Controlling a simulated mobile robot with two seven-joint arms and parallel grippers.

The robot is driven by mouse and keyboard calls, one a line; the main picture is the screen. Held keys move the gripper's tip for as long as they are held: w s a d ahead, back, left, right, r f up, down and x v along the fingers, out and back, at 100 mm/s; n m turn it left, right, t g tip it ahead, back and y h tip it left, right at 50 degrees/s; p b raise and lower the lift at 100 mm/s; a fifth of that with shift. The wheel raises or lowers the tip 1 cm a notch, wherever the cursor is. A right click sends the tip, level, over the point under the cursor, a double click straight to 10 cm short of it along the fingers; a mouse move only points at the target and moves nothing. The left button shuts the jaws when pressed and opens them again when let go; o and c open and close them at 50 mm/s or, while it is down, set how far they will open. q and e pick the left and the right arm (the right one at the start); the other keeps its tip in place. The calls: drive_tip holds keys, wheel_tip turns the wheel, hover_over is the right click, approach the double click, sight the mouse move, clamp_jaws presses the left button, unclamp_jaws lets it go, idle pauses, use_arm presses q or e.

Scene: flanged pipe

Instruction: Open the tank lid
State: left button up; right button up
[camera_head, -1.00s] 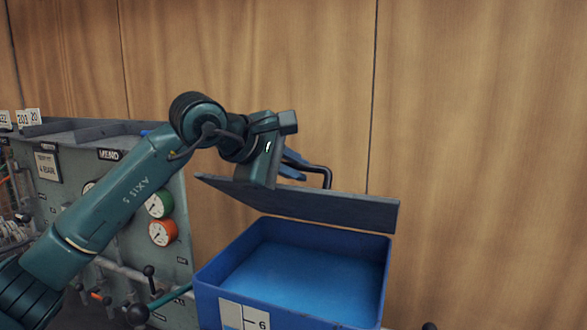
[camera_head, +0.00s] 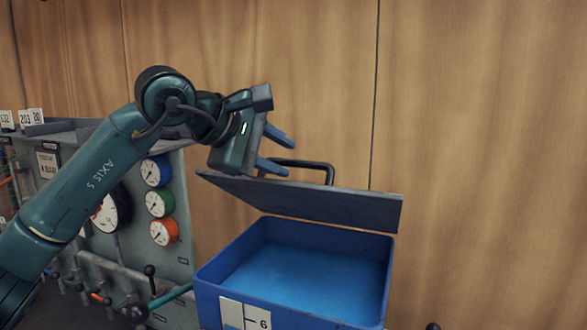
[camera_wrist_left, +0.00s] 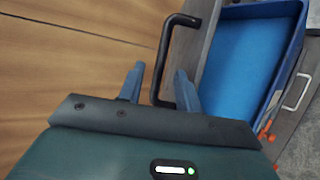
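The blue tank (camera_head: 345,310) stands open in the head view, its bright blue inside showing. Its grey lid (camera_head: 330,203) is raised and tilted above the back rim. A black bent handle (camera_head: 332,174) sits on the lid's far side and also shows in the wrist view (camera_wrist_left: 161,62). My left gripper (camera_head: 275,151) is up left of the handle, its two blue fingers spread apart. In the wrist view the fingers (camera_wrist_left: 159,88) stand on either side of the handle's near end, with gaps. Whether they touch it I cannot tell. My right gripper is out of view.
A grey panel with gauges (camera_head: 160,204) and levers stands left of the tank. A lever with a black knob (camera_head: 137,313) reaches close to the tank's left side. A wooden wall (camera_head: 480,130) is behind.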

use_arm(q)
drive_tip(key=b+v, duration=0.1)
drive_tip(key=v, duration=0.7)
drive_tip(key=shift+s+r, duration=0.15)
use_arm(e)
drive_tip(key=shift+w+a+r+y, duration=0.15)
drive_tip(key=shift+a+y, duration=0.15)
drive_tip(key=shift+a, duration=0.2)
use_arm(q)
drive_tip(key=shift+a, duration=0.1)
drive_tip(key=shift+c, duration=0.3)
